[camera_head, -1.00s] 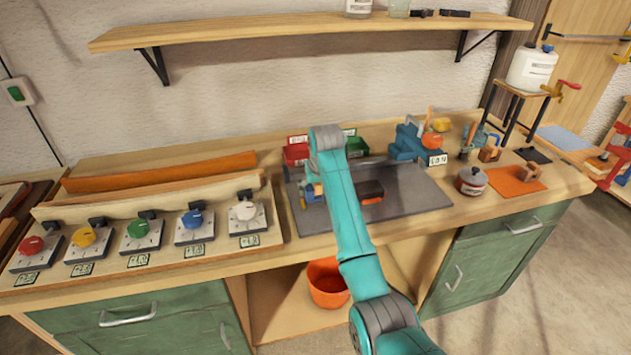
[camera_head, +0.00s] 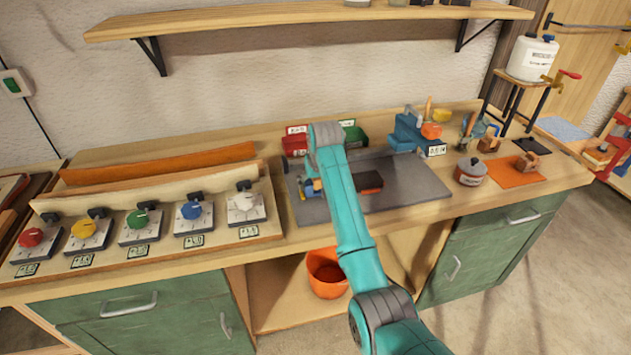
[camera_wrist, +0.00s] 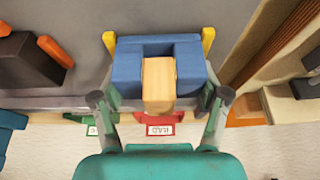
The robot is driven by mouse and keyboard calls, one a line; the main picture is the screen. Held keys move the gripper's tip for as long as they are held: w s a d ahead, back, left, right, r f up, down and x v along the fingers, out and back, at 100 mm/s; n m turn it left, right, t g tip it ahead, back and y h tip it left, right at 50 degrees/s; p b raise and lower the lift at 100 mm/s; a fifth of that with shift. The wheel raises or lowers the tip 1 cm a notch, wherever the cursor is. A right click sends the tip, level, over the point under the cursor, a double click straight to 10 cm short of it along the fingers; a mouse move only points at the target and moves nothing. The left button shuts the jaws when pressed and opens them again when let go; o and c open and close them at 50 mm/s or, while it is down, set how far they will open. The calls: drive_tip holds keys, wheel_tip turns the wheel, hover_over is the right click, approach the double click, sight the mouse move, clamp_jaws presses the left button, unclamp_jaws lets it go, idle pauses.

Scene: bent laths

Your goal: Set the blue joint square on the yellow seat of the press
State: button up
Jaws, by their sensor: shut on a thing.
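The blue joint (camera_wrist: 126,68) is a U-shaped block around a pale wooden piece (camera_wrist: 159,82), in the middle of the wrist view. My gripper (camera_wrist: 160,92) has grey fingers on both sides and is shut on the blue joint. Small yellow parts flank its far corners; I cannot tell what they belong to. In the head view my arm partly hides the joint (camera_head: 306,187), over the left part of the grey mat (camera_head: 420,185). A blue press-like device (camera_head: 405,132) with an orange part and a readout stands behind the mat's right side. Its yellow seat cannot be made out.
A dark block with orange (camera_head: 369,182) lies on the mat, right of my arm. Red (camera_head: 294,144) and green (camera_head: 356,137) bins stand behind. Dial stations (camera_head: 140,226) and bent laths (camera_head: 160,166) fill the left. A tin (camera_head: 471,172) stands right. The mat's right part is clear.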

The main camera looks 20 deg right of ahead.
drive_tip(key=shift+f, duration=0.3)
drive_tip(key=o, duration=1.2)
drive_tip(key=shift+r, duration=0.1)
drive_tip(key=v, duration=1.1)
drive_tip(key=shift+s+r, duration=0.15)
drive_tip(key=shift+r, duration=0.25)
